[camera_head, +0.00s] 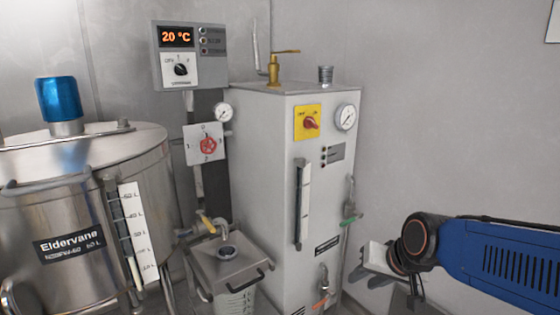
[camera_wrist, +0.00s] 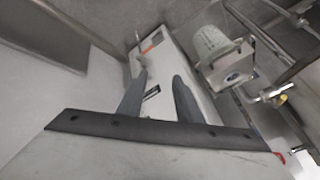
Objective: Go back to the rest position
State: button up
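My gripper (camera_wrist: 160,95) shows in the wrist view with its two grey fingers apart and nothing visible between them. In the head view, my blue arm reaches in from the right edge, and the gripper end (camera_head: 376,262) is at the lower right, in front of the grey wall. It is to the right of the white cabinet (camera_head: 265,150) and appears apart from it. In the wrist view, the white cabinet (camera_wrist: 172,62) lies beyond the fingers.
A steel Eldervane tank (camera_head: 60,205) with a blue cap stands at left. A controller (camera_head: 190,55) reads 20 °C. A lidded container (camera_head: 232,262) stands before the cabinet. The cabinet has a green-handled valve (camera_head: 351,219) on its right side. Bare wall (camera_head: 450,120) fills the right.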

jog(key=s+d+n+h, duration=0.1)
jog(key=s+d, duration=0.3)
jog(key=s, duration=0.3)
jog(key=s+d+r+n+g+h, duration=0.1)
jog(key=s+d, duration=0.3)
jog(key=s, duration=0.2)
jog(key=shift+s+d+r, duration=0.15)
jog(key=shift+s+d, duration=0.15)
jog(key=shift+s, duration=0.1)
